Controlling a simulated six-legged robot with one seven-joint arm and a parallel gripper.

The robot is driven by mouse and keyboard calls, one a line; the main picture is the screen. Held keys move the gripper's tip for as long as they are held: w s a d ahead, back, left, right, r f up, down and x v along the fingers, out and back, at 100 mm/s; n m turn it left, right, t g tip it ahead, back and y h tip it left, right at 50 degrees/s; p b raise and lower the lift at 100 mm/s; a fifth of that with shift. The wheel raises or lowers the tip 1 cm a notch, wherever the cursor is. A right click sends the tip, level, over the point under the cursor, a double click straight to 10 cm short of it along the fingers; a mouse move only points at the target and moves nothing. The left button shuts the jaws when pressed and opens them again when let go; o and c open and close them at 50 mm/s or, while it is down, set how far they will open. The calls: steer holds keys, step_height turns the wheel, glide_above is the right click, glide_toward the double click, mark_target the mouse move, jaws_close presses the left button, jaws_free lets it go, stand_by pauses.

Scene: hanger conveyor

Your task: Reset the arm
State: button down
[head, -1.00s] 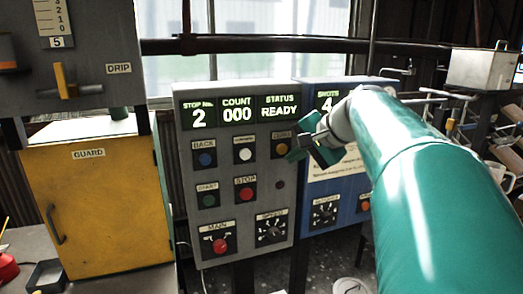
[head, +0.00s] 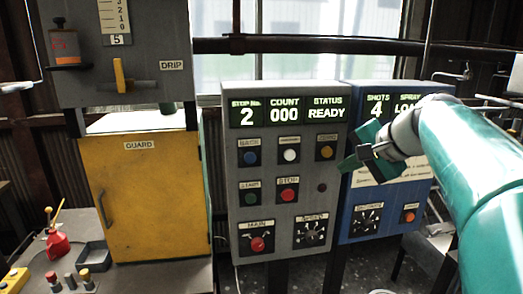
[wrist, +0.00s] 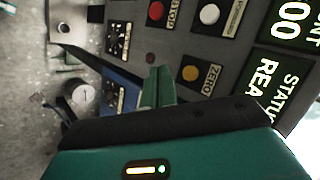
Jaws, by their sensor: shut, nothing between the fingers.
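My gripper (head: 357,157) is green with dark parts, at the end of my teal arm on the right of the head view. It is shut and empty, in front of the gap between the grey control panel (head: 240,215) and the blue panel (head: 362,240). The grey panel's displays read stop 2, count 000 and status READY. In the wrist view the closed green fingers (wrist: 157,88) point at the grey panel, near the yellow ZERO button (wrist: 190,73). I cannot tell how far the fingertips are from the panel; no contact is visible.
A yellow guard door (head: 150,200) stands left, below a grey box with a yellow DRIP lever (head: 121,76). A red oil can (head: 57,243) and a small dark tray (head: 92,256) are on the bench. A dark rail (head: 290,46) crosses behind the panels.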

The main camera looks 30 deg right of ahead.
steer(key=s+a+f+n+g, duration=0.1)
steer(key=a+f+n, duration=0.2)
steer(key=a+f, duration=0.35)
steer(key=a+f+n+g, duration=0.2)
steer(key=a+f+n, duration=0.1)
steer(key=a, duration=0.7)
steer(key=s+a+f+n+g+h, duration=0.1)
steer(key=s+a+f+n, duration=0.6)
steer(key=a+f, duration=0.3)
steer(key=shift+s+a+f+n, duration=0.25)
steer(key=shift+s+f+n, duration=0.05)
steer(key=shift+n, duration=0.3)
